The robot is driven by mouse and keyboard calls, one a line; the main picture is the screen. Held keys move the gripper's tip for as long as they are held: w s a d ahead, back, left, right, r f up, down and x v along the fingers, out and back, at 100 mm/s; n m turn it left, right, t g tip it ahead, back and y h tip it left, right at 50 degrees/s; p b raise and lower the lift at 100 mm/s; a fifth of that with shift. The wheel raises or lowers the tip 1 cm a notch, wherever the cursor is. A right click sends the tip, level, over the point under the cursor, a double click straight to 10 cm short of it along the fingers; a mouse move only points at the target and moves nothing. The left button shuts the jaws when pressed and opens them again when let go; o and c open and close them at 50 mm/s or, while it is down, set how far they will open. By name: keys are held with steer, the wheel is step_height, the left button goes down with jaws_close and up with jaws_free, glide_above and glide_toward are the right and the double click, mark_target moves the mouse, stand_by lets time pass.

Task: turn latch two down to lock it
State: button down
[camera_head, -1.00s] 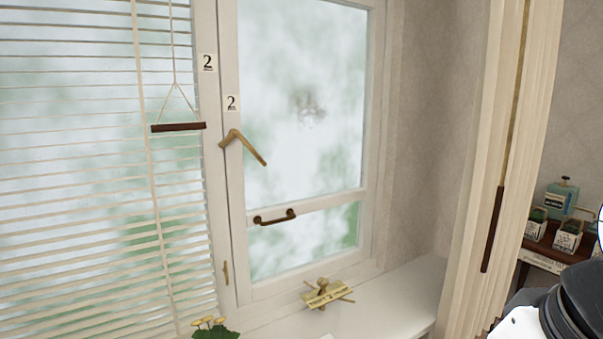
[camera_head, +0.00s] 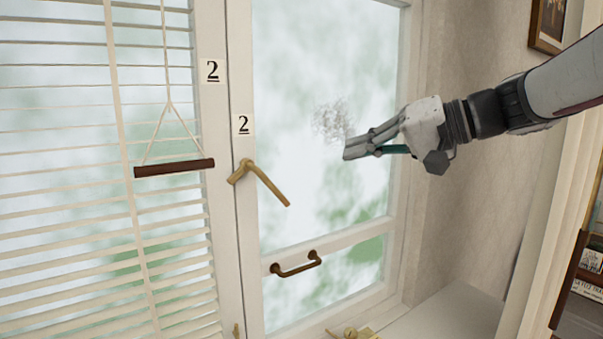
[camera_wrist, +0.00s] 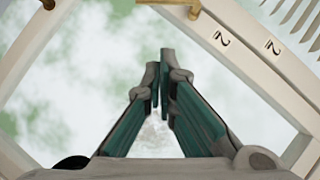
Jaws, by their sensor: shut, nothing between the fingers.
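Latch two is a brass lever handle (camera_head: 262,182) on the window's left stile, just below a "2" label (camera_head: 243,124). Its arm slants down to the right over the glass. In the wrist view part of the brass latch (camera_wrist: 180,6) shows at the top edge, above the fingers. My gripper (camera_head: 348,150) is in front of the pane, to the right of the latch and a little higher, apart from it. Its fingers point left. In the wrist view the fingertips (camera_wrist: 160,58) are close together with nothing between them.
A dark bronze pull handle (camera_head: 297,264) is on the lower rail. A blind with a wooden bar (camera_head: 174,168) hangs left of the latch. A brass fitting (camera_head: 352,333) shows at the sill (camera_head: 445,315). A cream curtain (camera_head: 560,215) stands at the right.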

steer(key=shift+w+a+f+p, duration=0.4)
steer(key=shift+a+f, duration=0.55)
steer(key=shift+a, duration=0.85)
steer(key=shift+w+a+f+p, duration=0.15)
steer(key=shift+w+a+f, duration=0.4)
steer(key=shift+a+f, duration=0.85)
steer(key=shift+w+a+f+p, duration=0.3)
steer(key=shift+w+a+f, duration=0.25)
steer(key=shift+a, duration=1.6)
steer(key=shift+f, duration=0.1)
steer(key=shift+s+f+y+b, duration=0.15)
steer(key=shift+y+b, duration=0.15)
steer(key=shift+b, duration=0.25)
